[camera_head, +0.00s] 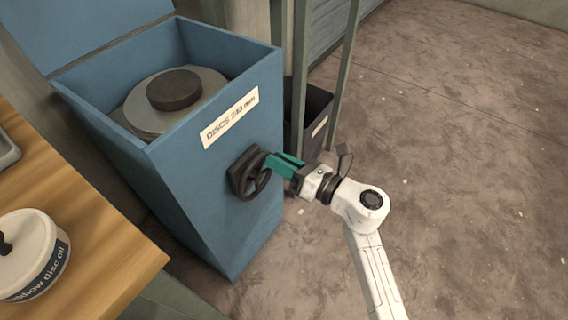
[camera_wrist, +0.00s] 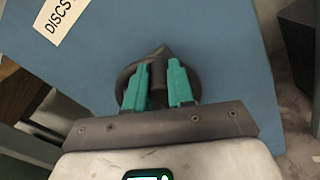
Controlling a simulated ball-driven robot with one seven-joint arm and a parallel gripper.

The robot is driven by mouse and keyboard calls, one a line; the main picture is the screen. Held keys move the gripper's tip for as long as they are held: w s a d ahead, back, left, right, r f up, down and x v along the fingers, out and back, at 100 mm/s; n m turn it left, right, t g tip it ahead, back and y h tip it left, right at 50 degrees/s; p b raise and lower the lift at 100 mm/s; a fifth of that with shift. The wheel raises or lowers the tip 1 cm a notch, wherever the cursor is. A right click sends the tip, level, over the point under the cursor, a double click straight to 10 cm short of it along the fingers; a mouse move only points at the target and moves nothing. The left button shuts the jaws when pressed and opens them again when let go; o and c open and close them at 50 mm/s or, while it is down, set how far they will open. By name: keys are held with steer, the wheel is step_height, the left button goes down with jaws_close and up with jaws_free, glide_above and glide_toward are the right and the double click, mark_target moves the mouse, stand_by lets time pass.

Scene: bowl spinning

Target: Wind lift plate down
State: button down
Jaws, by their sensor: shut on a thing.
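A blue box (camera_head: 225,215) labelled "DISCS 230 mm" stands open, its lid raised at the back. Inside lies a grey disc plate (camera_head: 140,115) with a smaller dark round piece (camera_head: 174,89) on top, near the rim level. A black handwheel (camera_head: 243,180) is mounted on the box's front face below the label. My gripper (camera_head: 272,163), with green fingers, is at the handwheel's right side. In the wrist view my gripper (camera_wrist: 159,80) is shut on a dark handle part of the wheel (camera_wrist: 134,82), which stands between the fingers. The lift plate itself is hidden under the discs.
A wooden bench (camera_head: 110,265) at the left carries a white tub of disc oil (camera_head: 30,262). A dark bin (camera_head: 312,108) and green-grey posts (camera_head: 343,75) stand right of the box. The concrete floor at right is clear.

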mark_target(259, 162)
steer(key=n, duration=0.1)
steer(key=s+n+b, duration=0.1)
steer(key=a+n, duration=0.1)
steer(key=shift+s+r+n, duration=0.25)
steer(key=shift+n, duration=0.05)
steer(key=shift+s+a+r+n+b, duration=0.15)
steer(key=shift+s+a+n+b, duration=0.15)
steer(key=shift+n+b, duration=0.4)
steer(key=shift+s+a+r+n+b, duration=0.1)
steer(key=shift+s+a+n+b, duration=0.2)
steer(key=shift+n, duration=0.6)
steer(key=c, duration=1.3)
jaws_free()
steer(key=shift+c, duration=0.2)
steer(key=o, duration=0.4)
steer(key=shift+d+r, duration=0.1)
steer(key=shift+r, duration=0.05)
steer(key=shift+c, duration=0.2)
steer(key=p+v, duration=0.2)
steer(key=v, duration=0.8)
steer(key=shift+s+d, duration=0.3)
